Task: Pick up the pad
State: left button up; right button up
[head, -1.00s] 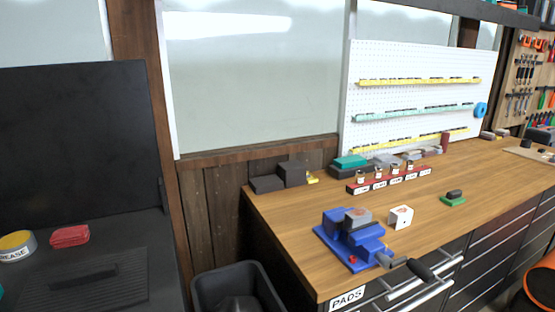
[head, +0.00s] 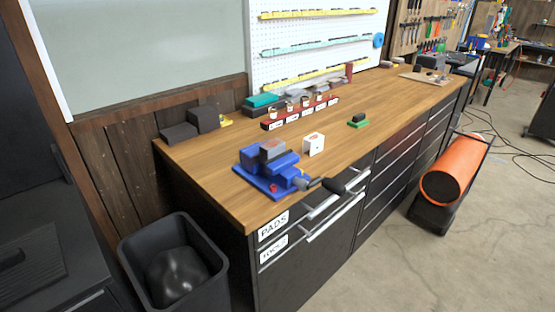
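I cannot tell for sure which thing is the pad. A small dark block on a green base (head: 358,121) sits on the wooden workbench (head: 400,110), right of a white box (head: 313,144). Dark grey blocks (head: 190,124) sit at the bench's back left corner. The top drawer front bears a PADS label (head: 273,225); the drawer is shut and its inside is hidden. A TOOLS label (head: 274,249) is on the drawer below. Neither of my grippers is in view.
A blue vise (head: 268,172) stands at the bench's front left, its handle sticking out past the edge. A red rack (head: 300,113) with small jars stands behind. A black bin (head: 174,265) stands left of the bench, an orange cylinder (head: 455,172) to the right. Floor in front is clear.

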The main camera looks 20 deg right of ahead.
aim_at(358, 120)
jog(key=z, duration=1.25)
